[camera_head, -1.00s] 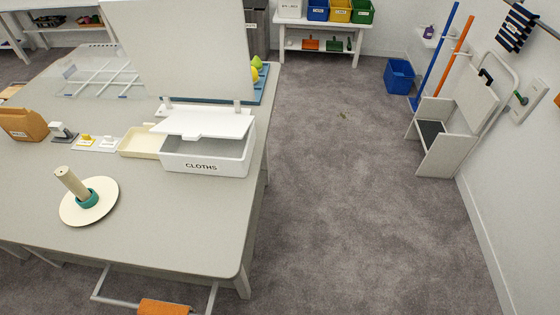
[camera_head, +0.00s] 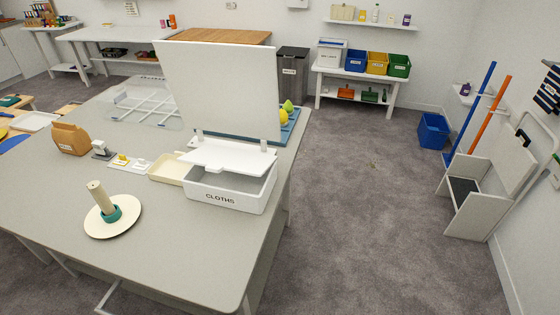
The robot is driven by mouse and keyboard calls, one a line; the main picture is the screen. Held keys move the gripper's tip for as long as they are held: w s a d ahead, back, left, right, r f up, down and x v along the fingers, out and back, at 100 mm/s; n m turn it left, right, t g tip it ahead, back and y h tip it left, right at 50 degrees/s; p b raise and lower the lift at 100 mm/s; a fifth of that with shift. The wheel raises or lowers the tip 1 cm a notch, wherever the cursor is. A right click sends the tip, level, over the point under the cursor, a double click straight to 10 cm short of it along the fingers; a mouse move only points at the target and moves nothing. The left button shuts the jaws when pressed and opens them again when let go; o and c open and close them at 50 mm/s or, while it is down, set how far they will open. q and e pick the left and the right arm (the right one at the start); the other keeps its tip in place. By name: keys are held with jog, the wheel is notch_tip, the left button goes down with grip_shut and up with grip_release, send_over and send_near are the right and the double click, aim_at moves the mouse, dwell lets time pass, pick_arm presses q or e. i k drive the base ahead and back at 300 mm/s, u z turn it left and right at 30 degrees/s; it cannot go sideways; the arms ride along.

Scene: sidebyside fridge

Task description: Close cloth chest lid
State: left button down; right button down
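A white chest (camera_head: 230,200) labelled CLOTHS stands on the large grey table. Neither of my grippers is in view.
On the grey table (camera_head: 150,230), a cream tray (camera_head: 168,168) lies left of the chest, and a plate with a roll holder (camera_head: 103,204) stands front left. Yellow and green items (camera_head: 286,112) lie behind right. The floor (camera_head: 360,200) to the right is clear.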

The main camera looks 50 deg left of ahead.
aim_at(215, 159)
jog(key=z, duration=0.65)
jog(key=i, duration=1.2)
jog(key=u, duration=2.7)
